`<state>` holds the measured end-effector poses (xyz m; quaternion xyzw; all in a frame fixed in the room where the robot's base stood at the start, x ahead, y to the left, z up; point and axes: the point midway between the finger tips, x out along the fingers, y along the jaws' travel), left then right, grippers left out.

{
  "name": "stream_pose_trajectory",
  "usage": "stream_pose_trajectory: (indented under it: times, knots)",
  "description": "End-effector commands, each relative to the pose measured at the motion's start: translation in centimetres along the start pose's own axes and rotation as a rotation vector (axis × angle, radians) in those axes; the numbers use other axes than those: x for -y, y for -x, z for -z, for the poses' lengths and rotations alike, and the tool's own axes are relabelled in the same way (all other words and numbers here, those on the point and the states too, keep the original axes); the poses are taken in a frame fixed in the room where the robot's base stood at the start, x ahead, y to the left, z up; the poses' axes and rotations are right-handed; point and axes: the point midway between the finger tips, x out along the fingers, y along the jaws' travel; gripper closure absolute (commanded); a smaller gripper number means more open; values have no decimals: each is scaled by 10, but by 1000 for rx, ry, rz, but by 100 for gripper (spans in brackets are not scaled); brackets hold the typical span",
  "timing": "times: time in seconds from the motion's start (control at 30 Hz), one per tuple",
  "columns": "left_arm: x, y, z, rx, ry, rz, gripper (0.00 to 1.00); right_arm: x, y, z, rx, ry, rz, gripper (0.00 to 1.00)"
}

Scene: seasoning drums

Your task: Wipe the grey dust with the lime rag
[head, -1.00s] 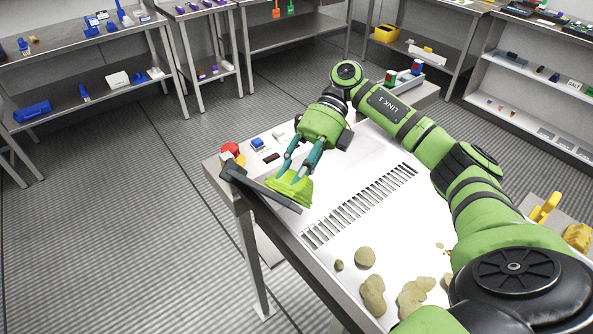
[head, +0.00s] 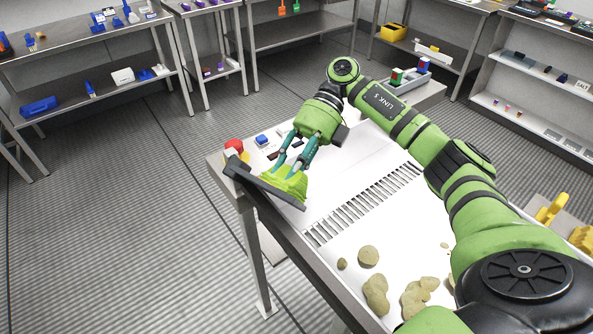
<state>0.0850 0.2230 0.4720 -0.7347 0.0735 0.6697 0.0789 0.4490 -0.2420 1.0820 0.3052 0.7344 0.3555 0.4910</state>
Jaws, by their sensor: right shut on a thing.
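My right gripper (head: 291,174) is shut on the lime rag (head: 289,187), a crumpled bright yellow-green cloth. The rag lies against a dark grey tilted panel (head: 243,173) at the left edge of the metal table, and seems to touch its face. The rag and fingers cover much of the panel. I cannot make out grey dust; any on the panel is too small or hidden. My left gripper is not in view.
A red button (head: 234,146) stands beside the panel, with a blue switch (head: 262,139) behind it. A slotted grille (head: 360,207) crosses the table. Tan powder patches (head: 376,293) lie at the near end. Shelves line the walls.

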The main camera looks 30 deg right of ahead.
Motion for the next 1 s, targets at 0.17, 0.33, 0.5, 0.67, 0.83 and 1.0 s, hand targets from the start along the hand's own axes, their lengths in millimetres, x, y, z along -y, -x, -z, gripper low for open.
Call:
stream_pose_trajectory:
  times: [0.17, 0.33, 0.5, 0.67, 0.83, 1.0]
  knots:
    - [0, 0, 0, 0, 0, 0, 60, -1, -2, -3, -1, -1, -1, 95]
    - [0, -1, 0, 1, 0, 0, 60, -1, -2, -3, -2, -1, -1, 95]
    - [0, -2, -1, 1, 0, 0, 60, -2, -2, -7, -1, 0, -2, 95]
    - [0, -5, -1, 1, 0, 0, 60, -4, -3, -15, -2, 1, -3, 95]
    - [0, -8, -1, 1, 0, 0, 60, -6, -4, -22, -2, 1, -1, 95]
    - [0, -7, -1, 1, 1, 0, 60, -7, -4, -23, -3, 0, -1, 95]
